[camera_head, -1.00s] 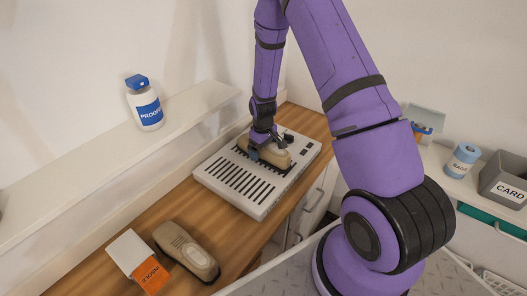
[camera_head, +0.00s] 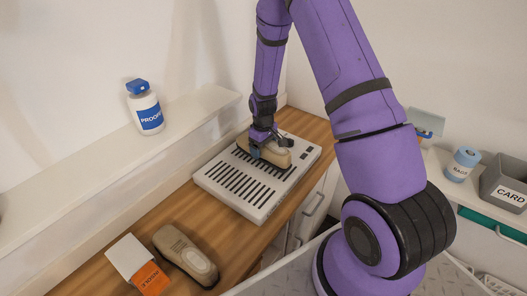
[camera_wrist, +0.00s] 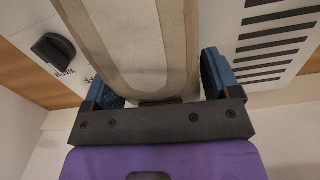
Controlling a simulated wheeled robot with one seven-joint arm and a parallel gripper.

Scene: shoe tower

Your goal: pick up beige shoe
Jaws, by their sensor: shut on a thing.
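A beige shoe (camera_head: 270,152) is at the far end of the white slotted unit (camera_head: 226,190), and my gripper (camera_head: 268,147) is shut on it. In the wrist view the shoe (camera_wrist: 145,45) fills the space between the two blue finger pads of my gripper (camera_wrist: 158,82), with its striped face towards the camera. Whether its underside still touches the unit is hard to tell. A second beige-brown shoe (camera_head: 186,254) lies on the wooden counter (camera_head: 118,250) at the near end, away from my gripper.
A white and orange box (camera_head: 138,264) stands beside the second shoe. A white bottle with a blue cap (camera_head: 146,108) stands on the wall ledge (camera_head: 95,150). At the right are a blue-lidded jar (camera_head: 462,164) and a grey CARD bin (camera_head: 503,182).

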